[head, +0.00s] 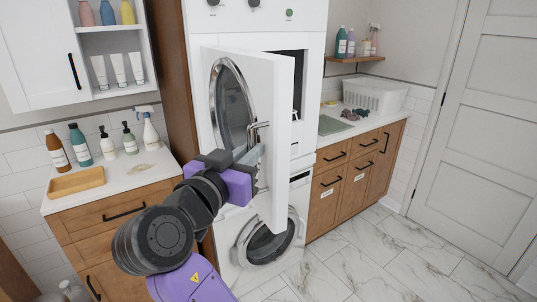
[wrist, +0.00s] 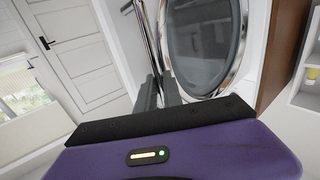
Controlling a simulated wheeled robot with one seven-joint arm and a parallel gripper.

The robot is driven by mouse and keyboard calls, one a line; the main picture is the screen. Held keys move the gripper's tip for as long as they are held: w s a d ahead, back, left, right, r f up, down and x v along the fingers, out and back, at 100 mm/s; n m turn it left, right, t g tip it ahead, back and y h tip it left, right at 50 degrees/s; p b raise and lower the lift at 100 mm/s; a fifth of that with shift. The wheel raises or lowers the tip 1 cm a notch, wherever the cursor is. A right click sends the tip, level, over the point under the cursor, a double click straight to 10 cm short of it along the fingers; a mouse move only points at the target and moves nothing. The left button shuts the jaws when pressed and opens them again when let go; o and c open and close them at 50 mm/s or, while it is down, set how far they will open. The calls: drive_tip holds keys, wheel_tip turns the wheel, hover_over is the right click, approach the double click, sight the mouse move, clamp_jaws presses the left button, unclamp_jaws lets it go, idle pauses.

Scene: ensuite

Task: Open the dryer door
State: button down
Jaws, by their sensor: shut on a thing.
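The dryer (head: 307,42) is the upper white machine of a stack in the head view. Its door (head: 283,101) stands partly open, swung out toward me, and a dark opening shows behind its far edge. The door's round glass (head: 232,108) faces left; the glass with its chrome ring also shows in the wrist view (wrist: 205,45). A metal bar handle (head: 262,128) is on the door. My gripper (head: 258,165) is at the handle, shut on it; in the wrist view my fingers (wrist: 160,92) meet the chrome bar (wrist: 148,42). The exact contact is partly hidden.
A washer (head: 267,240) stands below the dryer. A left counter (head: 150,168) holds bottles and a wooden tray (head: 76,183). A right counter holds a white basket (head: 375,96). The marble floor (head: 370,260) in front is clear; a white room door (head: 481,130) is at right.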

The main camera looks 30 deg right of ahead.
drive_tip(key=shift+w+a, duration=0.2)
drive_tip(key=shift+a, duration=0.25)
drive_tip(key=c, duration=1.5)
unclamp_jaws()
drive_tip(key=shift+w+d, duration=0.1)
drive_tip(key=b+v, duration=0.2)
drive_tip(key=v, duration=0.5)
drive_tip(key=shift+s+a, duration=0.25)
drive_tip(key=shift+a, duration=0.1)
drive_tip(key=shift+w, duration=0.1)
